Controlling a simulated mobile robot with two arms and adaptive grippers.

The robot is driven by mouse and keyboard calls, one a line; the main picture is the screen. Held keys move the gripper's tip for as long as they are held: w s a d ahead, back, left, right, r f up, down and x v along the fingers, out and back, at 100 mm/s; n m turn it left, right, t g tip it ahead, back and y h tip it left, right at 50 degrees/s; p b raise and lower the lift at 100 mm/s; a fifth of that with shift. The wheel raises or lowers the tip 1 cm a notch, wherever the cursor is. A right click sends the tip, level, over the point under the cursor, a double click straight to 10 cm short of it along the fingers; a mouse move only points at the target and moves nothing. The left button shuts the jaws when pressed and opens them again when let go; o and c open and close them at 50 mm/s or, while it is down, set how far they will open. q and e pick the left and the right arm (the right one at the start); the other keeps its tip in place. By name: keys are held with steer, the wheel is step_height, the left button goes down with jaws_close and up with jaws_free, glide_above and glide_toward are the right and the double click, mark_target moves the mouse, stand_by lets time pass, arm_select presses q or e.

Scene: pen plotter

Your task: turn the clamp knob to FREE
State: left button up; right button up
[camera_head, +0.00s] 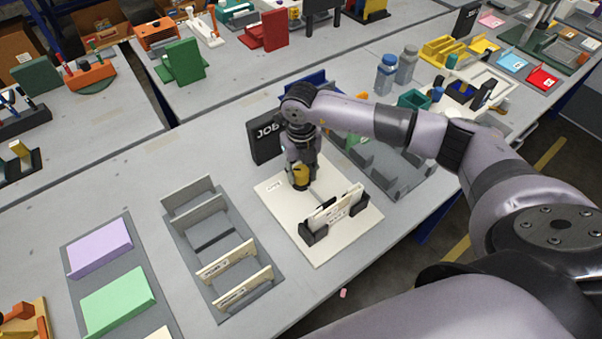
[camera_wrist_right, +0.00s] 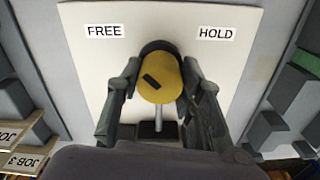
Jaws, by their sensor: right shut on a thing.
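The clamp knob (camera_wrist_right: 170,75) is yellow with a dark rim. It stands on a cream plate (camera_wrist_right: 255,60), below and between the FREE label (camera_wrist_right: 104,31) at left and the HOLD label (camera_wrist_right: 216,33) at right. A short black mark on its top sits left of centre and slants down to the right. My right gripper (camera_wrist_right: 158,98) is shut on the knob, one finger on each side. In the head view, the right gripper (camera_head: 302,182) is at the knob from above, over the cream plate (camera_head: 318,252). My left gripper is not in view.
A card stands in black holders (camera_head: 314,234) on the plate's front part. A black JOB board (camera_head: 263,142) stands behind the plate. A grey rack (camera_head: 214,241) with upright cards is to the left. Grey blocks (camera_wrist_right: 270,130) stand close on the wrist view's right.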

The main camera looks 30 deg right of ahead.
mark_target(301, 170)
stand_by(0.3)
steer(key=o, duration=1.2)
steer(key=shift+c, duration=0.2)
steer(key=shift+r, duration=0.3)
step_height(301, 170, up, 11)
steer(key=shift+r, duration=0.2)
